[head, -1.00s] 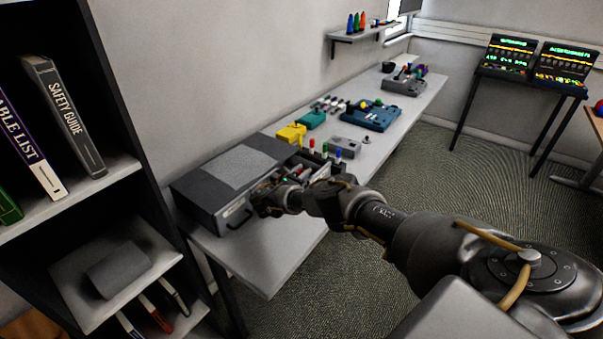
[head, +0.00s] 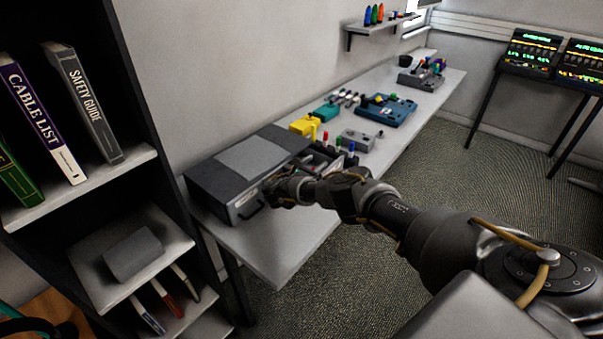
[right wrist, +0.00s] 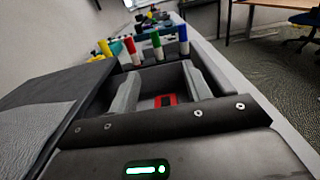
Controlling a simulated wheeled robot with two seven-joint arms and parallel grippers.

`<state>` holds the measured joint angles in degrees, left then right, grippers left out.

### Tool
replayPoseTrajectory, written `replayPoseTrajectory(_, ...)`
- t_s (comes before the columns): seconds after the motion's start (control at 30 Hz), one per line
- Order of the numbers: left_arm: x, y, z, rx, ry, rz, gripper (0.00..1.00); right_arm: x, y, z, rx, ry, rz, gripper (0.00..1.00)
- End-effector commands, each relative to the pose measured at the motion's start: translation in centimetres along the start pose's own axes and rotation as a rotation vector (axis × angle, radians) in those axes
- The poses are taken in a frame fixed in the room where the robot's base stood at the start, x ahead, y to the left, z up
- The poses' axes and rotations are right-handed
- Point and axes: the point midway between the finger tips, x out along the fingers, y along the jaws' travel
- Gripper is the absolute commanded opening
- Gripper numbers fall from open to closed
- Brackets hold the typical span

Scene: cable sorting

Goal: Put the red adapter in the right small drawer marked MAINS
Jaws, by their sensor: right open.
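The grey drawer cabinet (head: 215,185) stands on the near end of the white bench, with a drawer (head: 322,158) pulled out on its right side. My right gripper (head: 276,190) is at the cabinet's front corner, near the open drawer. In the right wrist view my right gripper (right wrist: 163,90) has its two grey fingers apart. A small red block with a dark middle (right wrist: 166,100), seemingly the red adapter, shows between the fingers and appears to lie in the drawer. I cannot tell whether the fingers touch it. No MAINS mark is legible. My left gripper is out of view.
Red, green and blue upright markers (right wrist: 156,46) stand just beyond the drawer. A yellow item (head: 304,126), a grey box (head: 357,140) and a blue device (head: 388,110) lie farther along the bench (head: 285,250). A bookshelf (head: 150,90) stands at the left.

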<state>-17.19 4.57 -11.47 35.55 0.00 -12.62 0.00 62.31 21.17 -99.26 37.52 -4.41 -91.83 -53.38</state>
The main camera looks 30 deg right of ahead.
Motion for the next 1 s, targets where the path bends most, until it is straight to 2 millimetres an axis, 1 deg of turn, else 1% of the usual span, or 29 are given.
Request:
replayPoseTrajectory(0.03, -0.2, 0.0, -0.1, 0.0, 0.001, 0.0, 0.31, -1.0, 0.1, 0.0, -0.001, 0.003, 0.004, 0.48)
replayPoseTrajectory(0.13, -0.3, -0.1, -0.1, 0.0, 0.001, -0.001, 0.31, -3.3, 0.1, 0.0, -0.001, 0.003, 0.006, 0.48)
replayPoseTrajectory(0.3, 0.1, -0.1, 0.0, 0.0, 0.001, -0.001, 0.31, -7.1, 0.1, -0.2, 0.0, 0.004, 0.004, 0.48)
replayPoseTrajectory(0.5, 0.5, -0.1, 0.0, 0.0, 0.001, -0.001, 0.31, -10.4, 0.1, -0.2, 0.0, 0.002, 0.002, 0.48)
replayPoseTrajectory(0.6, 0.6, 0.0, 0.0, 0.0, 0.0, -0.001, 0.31, -11.4, 0.1, -0.1, -0.001, 0.001, 0.002, 0.48)
replayPoseTrajectory(0.7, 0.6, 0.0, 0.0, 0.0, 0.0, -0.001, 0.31, -11.8, 0.0, -0.1, -0.001, 0.0, 0.001, 0.48)
replayPoseTrajectory(1.0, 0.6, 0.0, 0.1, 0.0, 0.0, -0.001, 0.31, -12.0, 0.0, 0.0, -0.001, 0.0, 0.001, 0.48)
